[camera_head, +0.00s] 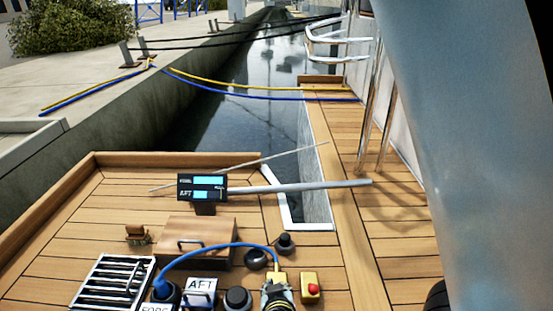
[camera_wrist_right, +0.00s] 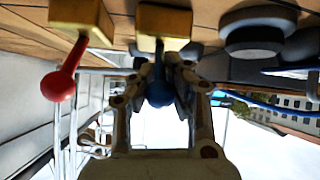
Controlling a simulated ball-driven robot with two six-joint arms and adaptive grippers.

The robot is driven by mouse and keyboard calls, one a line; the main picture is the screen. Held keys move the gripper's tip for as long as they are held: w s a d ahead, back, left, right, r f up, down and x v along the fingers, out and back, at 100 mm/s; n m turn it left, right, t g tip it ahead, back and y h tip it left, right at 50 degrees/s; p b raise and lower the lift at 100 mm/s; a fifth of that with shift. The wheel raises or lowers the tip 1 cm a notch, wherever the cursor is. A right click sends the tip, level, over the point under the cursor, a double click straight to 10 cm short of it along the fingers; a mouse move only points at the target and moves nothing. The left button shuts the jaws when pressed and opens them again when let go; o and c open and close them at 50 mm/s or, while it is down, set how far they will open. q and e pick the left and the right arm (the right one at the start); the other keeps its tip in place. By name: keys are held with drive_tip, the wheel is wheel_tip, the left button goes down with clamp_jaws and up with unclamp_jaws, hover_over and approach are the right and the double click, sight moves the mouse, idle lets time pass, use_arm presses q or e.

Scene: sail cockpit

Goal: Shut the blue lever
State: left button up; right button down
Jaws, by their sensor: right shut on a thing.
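The blue lever (camera_wrist_right: 159,95) hangs from a yellow block (camera_wrist_right: 165,20) in the right wrist view, which looks upside down. My right gripper (camera_wrist_right: 163,72) has its fingers on both sides of the blue lever and is shut on it. In the head view my right gripper (camera_head: 277,290) is at the bottom edge, over the yellow block, and hides the blue lever there. My left gripper is not in view.
A red lever (camera_wrist_right: 58,86) on its own yellow block (camera_head: 309,281) stands just right of my gripper in the head view. A blue cable (camera_head: 215,249) arches to the left.

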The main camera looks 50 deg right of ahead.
idle(0.3)
drive_tip(key=c, duration=1.1)
unclamp_jaws()
wheel_tip(320, 180, up, 10)
